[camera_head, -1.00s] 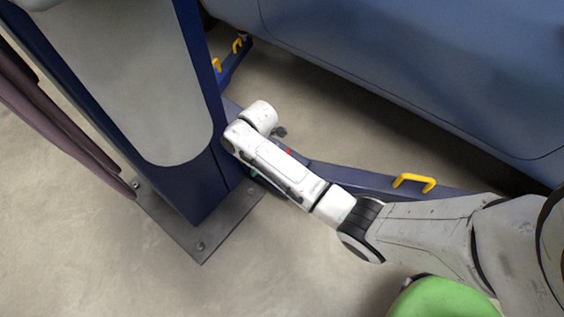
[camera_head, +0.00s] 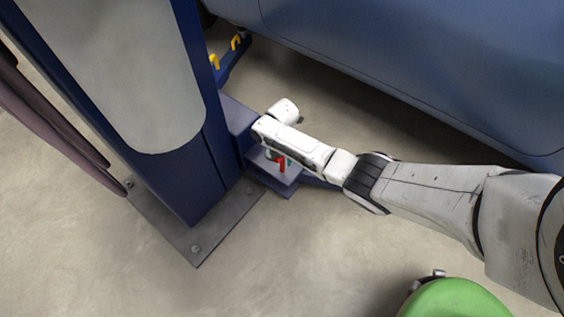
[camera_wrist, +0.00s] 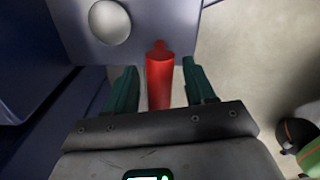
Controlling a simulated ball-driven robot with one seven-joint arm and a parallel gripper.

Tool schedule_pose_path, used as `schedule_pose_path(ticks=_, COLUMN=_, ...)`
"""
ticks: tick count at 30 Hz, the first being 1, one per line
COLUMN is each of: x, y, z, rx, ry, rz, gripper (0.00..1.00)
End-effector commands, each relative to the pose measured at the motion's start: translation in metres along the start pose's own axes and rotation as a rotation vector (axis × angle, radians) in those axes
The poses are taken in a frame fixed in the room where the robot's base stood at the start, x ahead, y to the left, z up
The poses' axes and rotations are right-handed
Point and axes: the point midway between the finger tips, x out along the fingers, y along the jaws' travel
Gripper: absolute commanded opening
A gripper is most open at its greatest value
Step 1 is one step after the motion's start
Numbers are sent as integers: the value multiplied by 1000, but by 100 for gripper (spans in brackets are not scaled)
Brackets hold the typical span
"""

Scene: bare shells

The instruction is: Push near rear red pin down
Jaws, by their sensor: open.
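The red pin (camera_wrist: 159,80) stands between the two green fingers of my gripper (camera_wrist: 160,88) in the wrist view, with a gap on each side. The gripper is open. In the head view the red pin (camera_head: 281,163) shows just below my wrist, above the dark blue lift part (camera_head: 283,186) at the foot of the column. The fingertips are mostly hidden behind my arm there. The wrist view cannot tell me how far the pin sits down in its hole.
The blue lift column (camera_head: 212,170) stands on a bolted grey base plate (camera_head: 205,232) to the left. The blue car side (camera_head: 430,60) fills the upper right. Yellow handles (camera_head: 235,42) sit on a far lift arm. A round silver knob (camera_wrist: 109,22) lies beside the pin.

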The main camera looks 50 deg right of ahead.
Motion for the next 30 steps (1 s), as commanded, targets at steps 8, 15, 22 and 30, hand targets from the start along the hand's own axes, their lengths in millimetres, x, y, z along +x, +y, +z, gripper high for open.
schedule_pose_path(ticks=8, x=15, y=0, z=0, rx=1, ry=-1, rz=1, gripper=54)
schedule_pose_path(ticks=15, x=15, y=0, z=0, rx=1, ry=0, rz=1, gripper=52)
schedule_pose_path(ticks=22, x=15, y=0, z=0, rx=1, ry=0, rz=0, gripper=30)
schedule_pose_path(ticks=30, x=15, y=0, z=0, rx=1, ry=0, rz=0, gripper=4)
